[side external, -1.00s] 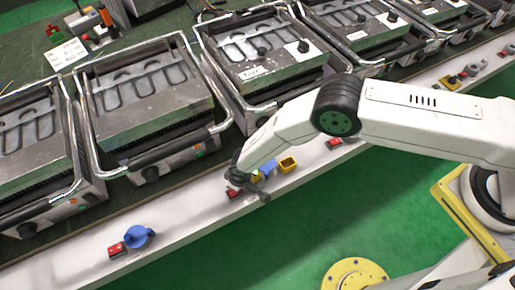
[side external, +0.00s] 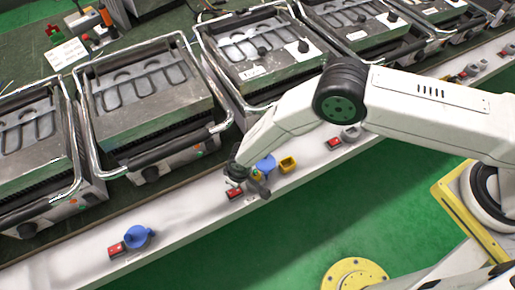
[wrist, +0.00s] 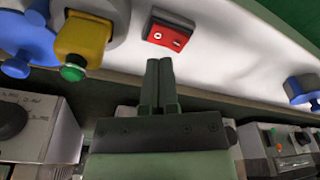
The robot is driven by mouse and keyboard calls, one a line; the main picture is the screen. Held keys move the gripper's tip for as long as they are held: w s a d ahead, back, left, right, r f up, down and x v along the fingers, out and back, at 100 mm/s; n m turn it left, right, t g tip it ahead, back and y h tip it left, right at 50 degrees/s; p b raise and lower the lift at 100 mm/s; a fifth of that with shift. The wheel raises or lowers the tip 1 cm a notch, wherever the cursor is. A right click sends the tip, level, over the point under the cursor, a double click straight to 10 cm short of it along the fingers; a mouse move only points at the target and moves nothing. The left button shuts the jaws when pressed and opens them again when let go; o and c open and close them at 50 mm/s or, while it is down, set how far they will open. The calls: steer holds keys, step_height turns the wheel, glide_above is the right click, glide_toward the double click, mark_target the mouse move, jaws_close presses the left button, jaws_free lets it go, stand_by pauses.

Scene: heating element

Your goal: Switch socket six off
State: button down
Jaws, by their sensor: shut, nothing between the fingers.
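A red rocker switch (side external: 234,193) sits on the white rail, just beside my gripper (side external: 249,182). In the wrist view the red switch (wrist: 171,31) lies just beyond the shut fingertips (wrist: 159,64), with two pale marks on its face. My gripper is empty, and I cannot tell whether it touches the switch. A yellow connector (wrist: 84,39) with a green end and a blue plug (wrist: 24,40) are to the left in the wrist view. No number six is readable, and the switch's on or off state is unclear.
Other red switches (side external: 334,142) (side external: 117,249) stand along the white rail (side external: 190,214). An open yellow socket (side external: 288,163) and a blue plug (side external: 266,165) are close to my gripper. Heating units with metal bar handles (side external: 150,95) line the far side. Green floor lies in front.

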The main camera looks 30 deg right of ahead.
steer(key=shift+r, duration=1.95)
steer(key=shift+n, duration=0.8)
steer(key=w+d, duration=0.1)
steer(key=d, duration=0.3)
steer(key=w+d, duration=0.1)
steer(key=d, duration=0.4)
steer(key=w+d+r, duration=0.1)
steer(key=d, duration=0.4)
steer(key=shift+d, duration=0.2)
steer(key=s+d+r, duration=0.2)
steer(key=d+r, duration=0.3)
steer(key=d, duration=0.4)
steer(key=s+d+r, duration=0.2)
steer(key=d+r, duration=0.3)
steer(key=d, duration=0.3)
steer(key=s+r+m, duration=0.3)
steer(key=s+r, duration=0.2)
steer(key=r, duration=0.5)
steer(key=s+d+r+m+t, duration=0.1)
steer(key=s+r+m, duration=0.3)
steer(key=r, duration=0.6)
steer(key=shift+s+d+r+m+h, duration=0.3)
steer(key=shift+s+h, duration=0.1)
steer(key=shift+s, duration=0.75)
